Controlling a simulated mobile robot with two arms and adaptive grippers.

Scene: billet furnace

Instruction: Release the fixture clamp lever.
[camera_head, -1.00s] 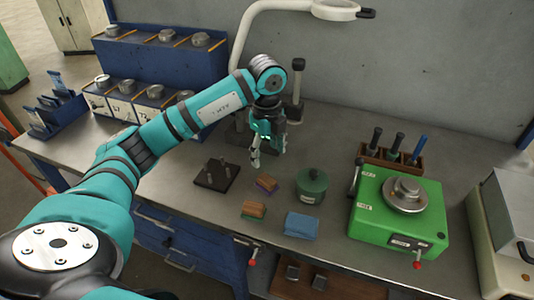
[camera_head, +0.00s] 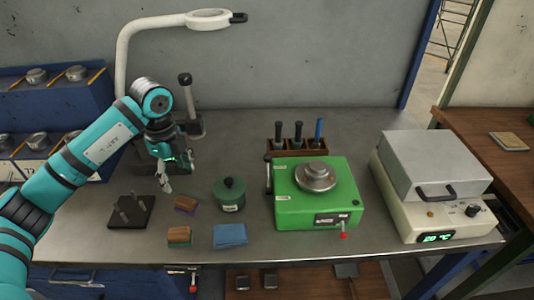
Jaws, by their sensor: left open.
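My left gripper (camera_head: 177,175) is open and empty. It hangs above the back left of the bench, between the black pegged plate (camera_head: 130,212) and the green lidded pot (camera_head: 230,194). A green machine (camera_head: 310,209) with a round metal disc on top stands right of the middle. A black-knobbed lever (camera_head: 268,172) stands upright at its left side. A red-tipped lever (camera_head: 343,235) shows at its front. Another red-tipped lever (camera_head: 193,289) shows below the bench's front edge. I cannot tell which is the clamp lever. The gripper is apart from all three. My right gripper is out of view.
Small blocks (camera_head: 179,236) and a blue cloth (camera_head: 230,236) lie at the front. A wooden rack (camera_head: 296,147) of handled tools stands behind the green machine. A lamp arm (camera_head: 121,70) rises at the back left.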

